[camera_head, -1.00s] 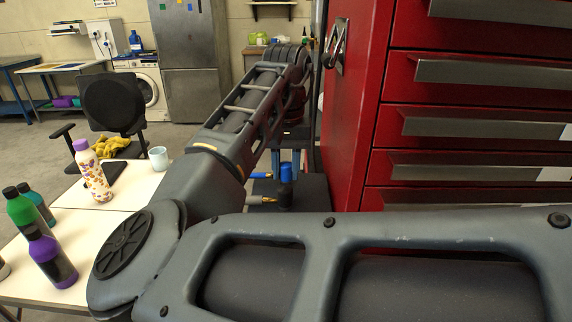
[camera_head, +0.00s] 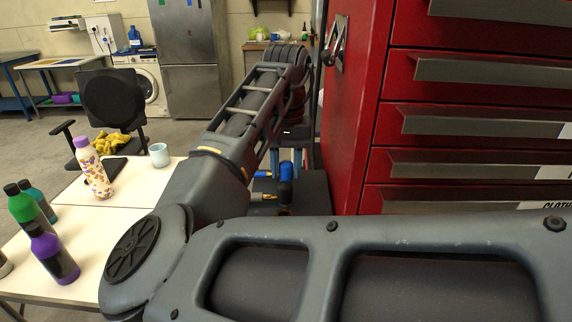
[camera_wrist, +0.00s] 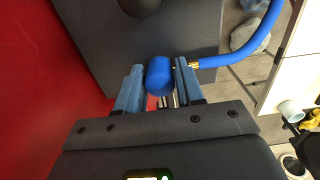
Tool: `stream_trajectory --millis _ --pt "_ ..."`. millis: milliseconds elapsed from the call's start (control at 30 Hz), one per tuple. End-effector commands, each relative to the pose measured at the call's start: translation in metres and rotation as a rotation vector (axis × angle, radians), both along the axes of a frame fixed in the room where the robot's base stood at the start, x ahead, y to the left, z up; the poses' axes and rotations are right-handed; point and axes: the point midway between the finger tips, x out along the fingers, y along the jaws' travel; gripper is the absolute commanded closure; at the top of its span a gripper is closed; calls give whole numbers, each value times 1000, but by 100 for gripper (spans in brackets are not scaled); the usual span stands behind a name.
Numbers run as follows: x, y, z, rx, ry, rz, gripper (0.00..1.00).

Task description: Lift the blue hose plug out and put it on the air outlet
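The blue hose plug (camera_wrist: 160,76) has a rounded blue cap and lies between the two pale blue fingers of my gripper (camera_wrist: 160,72) in the wrist view. Small gaps seem to show beside the cap, so the fingers look apart rather than clamped. A brass fitting and a blue hose (camera_wrist: 245,42) run off to the right behind the right finger. In the head view the blue cap (camera_head: 286,172) sits below my fingers (camera_head: 286,157), over a dark stand. A brass tip (camera_head: 268,197) shows beside it. I cannot make out the air outlet for certain.
A red drawer cabinet (camera_head: 365,110) stands close to the right of my gripper. A white table (camera_head: 105,215) with bottles (camera_head: 55,258) and a cup (camera_head: 159,155) is at the left. A dark flat top (camera_head: 310,190) lies under the plug. My arm hides much of the foreground.

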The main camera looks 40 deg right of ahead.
Motion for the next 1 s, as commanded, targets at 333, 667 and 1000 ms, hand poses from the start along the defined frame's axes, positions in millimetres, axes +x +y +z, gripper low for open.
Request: stream_trajectory --millis 333,667,1000 --pt "0 0 0 0 0 0 40" --pt "0 0 19 -1 -1 0 40" --pt "1 0 70 1 -3 1 40"
